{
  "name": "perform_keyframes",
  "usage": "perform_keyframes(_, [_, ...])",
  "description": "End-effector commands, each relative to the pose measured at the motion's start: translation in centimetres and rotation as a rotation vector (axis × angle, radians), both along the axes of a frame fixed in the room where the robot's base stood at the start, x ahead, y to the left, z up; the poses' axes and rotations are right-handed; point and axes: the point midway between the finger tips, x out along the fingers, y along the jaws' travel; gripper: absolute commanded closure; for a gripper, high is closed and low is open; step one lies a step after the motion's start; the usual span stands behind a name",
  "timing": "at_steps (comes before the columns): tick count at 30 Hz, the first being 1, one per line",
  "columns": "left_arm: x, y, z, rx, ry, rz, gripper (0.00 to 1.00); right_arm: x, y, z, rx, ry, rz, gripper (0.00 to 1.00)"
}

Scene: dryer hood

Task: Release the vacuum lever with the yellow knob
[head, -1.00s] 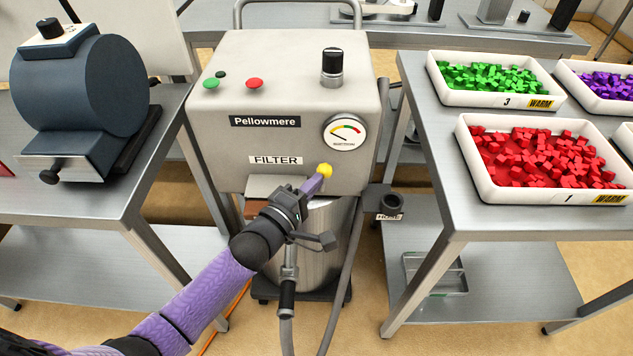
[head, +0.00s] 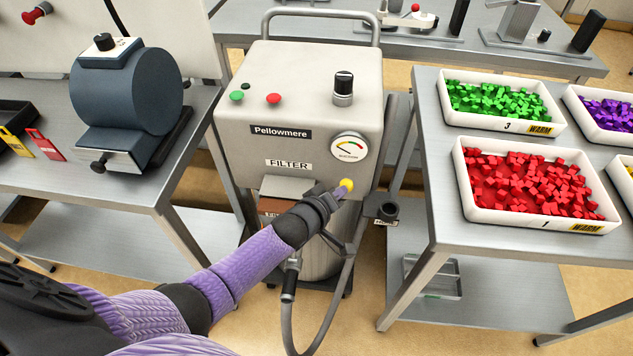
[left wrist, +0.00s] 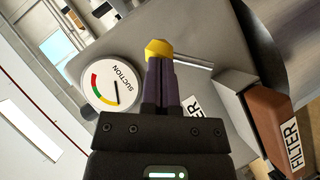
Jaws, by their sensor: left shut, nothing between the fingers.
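The yellow knob (head: 347,185) sits in front of the lower right part of the grey Pellowmere vacuum unit (head: 245,165), below the suction gauge (head: 348,147). My left gripper (head: 340,192) is shut and empty, with its fingertips right at the knob. In the left wrist view the yellow knob (left wrist: 158,48) shows just beyond the tips of the closed dark purple fingers (left wrist: 160,66). A metal rod (left wrist: 195,62), likely the lever, runs right from the knob. Whether the tips touch the knob cannot be told. My right gripper is not in view.
A reddish-brown filter part (left wrist: 265,115) is beside the fingers in the wrist view. A hose (head: 318,335) hangs below my forearm. The right table carries trays of red cubes (head: 463,195) and green cubes (head: 452,112). A drum machine (head: 125,90) stands on the left table.

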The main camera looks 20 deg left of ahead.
Motion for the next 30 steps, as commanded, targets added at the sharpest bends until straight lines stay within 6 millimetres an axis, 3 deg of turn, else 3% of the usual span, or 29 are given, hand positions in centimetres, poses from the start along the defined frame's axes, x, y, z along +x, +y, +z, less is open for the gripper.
perform_keyframes(5, [0.3, -1.0, -0.4, 0.152, 0.047, 0.002, 1.00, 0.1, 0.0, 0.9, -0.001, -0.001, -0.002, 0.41])
perform_keyframes(13, [0.5, -1.9, -1.5, 0.372, 0.110, 0.001, 1.00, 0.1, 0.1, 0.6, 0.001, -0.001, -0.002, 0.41])
perform_keyframes(30, [0.2, -0.6, -1.9, 0.380, 0.108, 0.000, 1.00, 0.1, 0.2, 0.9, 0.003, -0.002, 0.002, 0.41])
